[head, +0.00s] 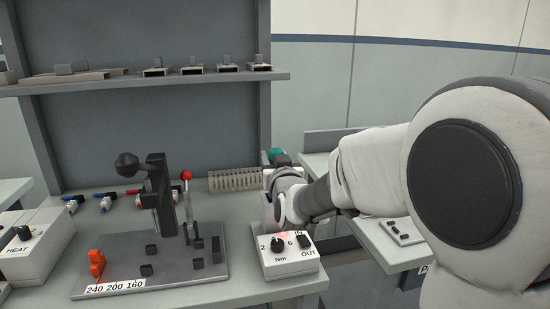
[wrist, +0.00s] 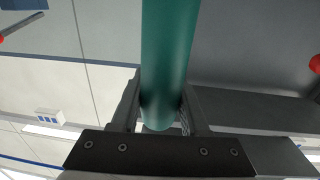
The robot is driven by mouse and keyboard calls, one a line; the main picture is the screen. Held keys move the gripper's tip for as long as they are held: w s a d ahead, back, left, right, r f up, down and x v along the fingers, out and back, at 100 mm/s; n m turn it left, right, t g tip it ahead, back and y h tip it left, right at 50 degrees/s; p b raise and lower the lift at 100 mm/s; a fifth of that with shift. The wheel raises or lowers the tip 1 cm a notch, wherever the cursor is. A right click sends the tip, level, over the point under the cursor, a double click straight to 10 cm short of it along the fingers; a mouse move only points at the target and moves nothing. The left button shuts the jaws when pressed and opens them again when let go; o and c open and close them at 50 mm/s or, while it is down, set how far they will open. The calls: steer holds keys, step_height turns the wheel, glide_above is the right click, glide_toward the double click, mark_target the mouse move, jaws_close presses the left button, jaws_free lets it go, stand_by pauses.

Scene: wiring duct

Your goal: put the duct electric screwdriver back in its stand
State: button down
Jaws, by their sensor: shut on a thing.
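The electric screwdriver shows in the wrist view as a teal cylinder (wrist: 168,50) running from the top edge down between the fingers. My gripper (wrist: 160,112) is shut on it, with one dark finger on each side. In the head view, a small teal part of the screwdriver (head: 277,155) shows above my wrist. My arm hides most of the gripper and the screwdriver's lower part there. They are above or behind the Nm control box, at the bench's right end. I cannot make out the stand; it may be hidden behind my arm.
The white Nm box (head: 290,258) sits at the bench's right front. A grey fixture plate (head: 200,280) with a black lever press stands left of it. A slotted duct (head: 235,181) lies behind. A shelf (head: 150,82) spans above. A second bench (head: 375,235) stands right, past a gap.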

steer(key=shift+c, duration=1.6)
jaws_free()
steer(key=shift+f, duration=0.15)
steer(key=shift+s, duration=0.1)
steer(key=b+v, duration=0.2)
steer(key=v, duration=1.5)
steer(key=shift+s+d, duration=0.1)
